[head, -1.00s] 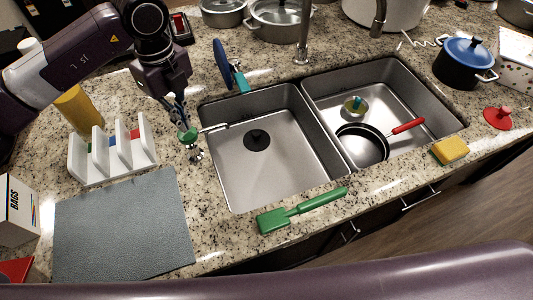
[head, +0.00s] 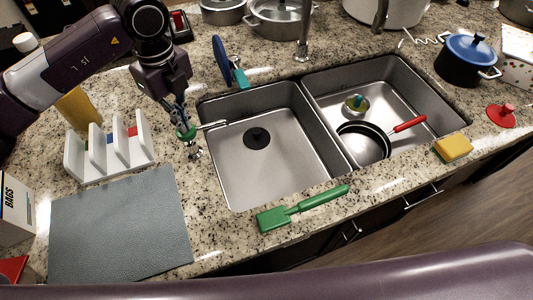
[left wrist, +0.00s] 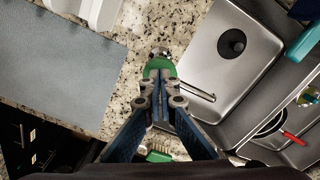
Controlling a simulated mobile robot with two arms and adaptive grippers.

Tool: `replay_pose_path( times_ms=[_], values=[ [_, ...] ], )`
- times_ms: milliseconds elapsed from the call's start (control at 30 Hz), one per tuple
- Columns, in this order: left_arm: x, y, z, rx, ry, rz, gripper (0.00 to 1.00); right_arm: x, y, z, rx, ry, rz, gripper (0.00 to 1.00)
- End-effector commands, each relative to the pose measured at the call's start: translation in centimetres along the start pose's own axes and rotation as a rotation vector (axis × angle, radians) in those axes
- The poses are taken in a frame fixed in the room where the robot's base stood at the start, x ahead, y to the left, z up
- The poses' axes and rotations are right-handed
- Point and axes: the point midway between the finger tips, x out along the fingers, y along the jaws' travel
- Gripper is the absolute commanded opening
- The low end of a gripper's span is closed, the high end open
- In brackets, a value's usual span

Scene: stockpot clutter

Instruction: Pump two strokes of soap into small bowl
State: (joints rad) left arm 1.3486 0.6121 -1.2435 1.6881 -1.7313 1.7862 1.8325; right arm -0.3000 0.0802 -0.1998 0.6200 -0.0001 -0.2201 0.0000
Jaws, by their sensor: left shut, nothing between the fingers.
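The soap pump (head: 213,125) stands on the counter by the left rim of the left basin. Its metal spout points over that basin, and its metal base shows below. My left gripper (head: 184,127) is shut and empty, fingers down at the pump's green top. In the left wrist view its blue fingers (left wrist: 159,98) meet over the green top (left wrist: 160,66); I cannot tell whether they touch it. A small round vessel (head: 355,106), possibly the small bowl, is in the right basin with something coloured in it. My right gripper is not in view.
The left basin (head: 262,175) is empty apart from its drain. A pan (head: 362,143) lies in the right basin. A white rack (head: 77,158), grey mat (head: 120,230) and green brush (head: 272,218) lie around the sink. A blue-lidded pot (head: 463,66) stands right.

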Motion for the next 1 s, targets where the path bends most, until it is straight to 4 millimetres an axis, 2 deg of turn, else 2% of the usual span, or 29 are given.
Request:
replay_pose_path(
  times_ms=[667, 1000],
  values=[
    [2.7, 0.0, -0.1, 0.001, 0.001, 0.002, 0.00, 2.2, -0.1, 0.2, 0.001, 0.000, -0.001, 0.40],
    [2.3, 0.0, -0.1, 0.001, 0.001, 0.002, 0.00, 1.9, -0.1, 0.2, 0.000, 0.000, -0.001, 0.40]
  ],
)
